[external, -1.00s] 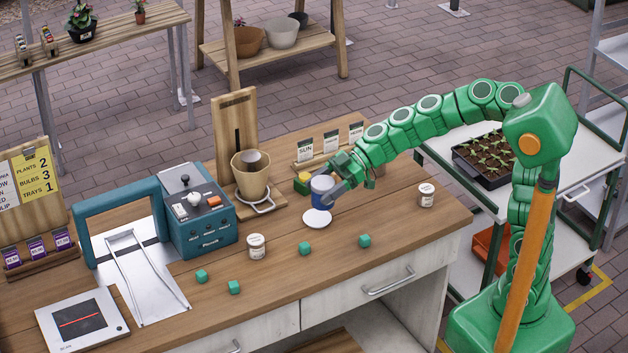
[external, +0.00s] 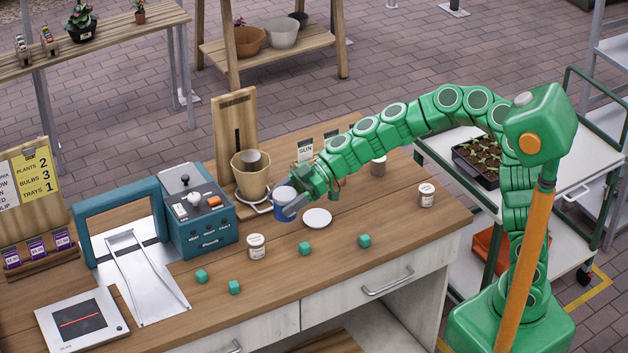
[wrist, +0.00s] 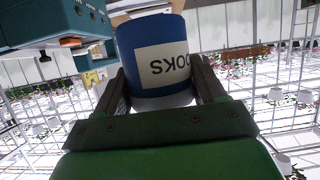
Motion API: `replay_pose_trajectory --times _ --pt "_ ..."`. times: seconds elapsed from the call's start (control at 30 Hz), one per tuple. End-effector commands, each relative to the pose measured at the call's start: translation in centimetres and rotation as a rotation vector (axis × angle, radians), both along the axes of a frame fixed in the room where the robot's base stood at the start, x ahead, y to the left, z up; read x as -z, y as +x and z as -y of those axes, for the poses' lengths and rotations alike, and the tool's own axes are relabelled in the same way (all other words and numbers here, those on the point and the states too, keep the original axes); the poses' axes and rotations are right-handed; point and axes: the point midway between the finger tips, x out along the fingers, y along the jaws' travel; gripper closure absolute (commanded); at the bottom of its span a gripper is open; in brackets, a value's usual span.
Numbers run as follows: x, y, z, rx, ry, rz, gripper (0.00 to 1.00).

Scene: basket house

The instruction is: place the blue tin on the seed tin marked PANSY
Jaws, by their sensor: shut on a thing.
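My gripper (external: 291,209) is shut on the blue tin (external: 283,218). In the wrist view the tin (wrist: 150,45) sits between the fingers, and its pale label shows upside-down letters ending in "OOKS". I cannot tell if its base is clear of the bench. A small white seed tin (external: 256,247) stands just left of and nearer than the held tin. A second seed tin (external: 378,166) stands behind the arm, and a third seed tin (external: 426,195) stands at the right of the bench. Their lettering is too small to tell which is PANSY.
A white disc (external: 317,218) lies right of the held tin. Several green cubes (external: 305,249) lie along the bench front. A tan pot (external: 251,175) on a stand and a teal machine (external: 203,222) are to the left. Seed packets (external: 305,149) stand behind the arm.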

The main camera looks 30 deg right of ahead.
Motion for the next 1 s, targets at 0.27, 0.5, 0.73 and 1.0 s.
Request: replay_pose_trajectory --times 0.27,0.5,0.73,1.0 --pt "1.7 2.6 -2.3 0.002 -0.003 0.000 0.66" --pt "3.9 4.3 -3.9 0.003 -0.001 -0.002 0.66" --pt "6.0 5.6 -5.1 0.002 -0.001 0.001 0.66" --pt "7.2 6.4 -5.7 0.004 0.000 0.002 0.66"
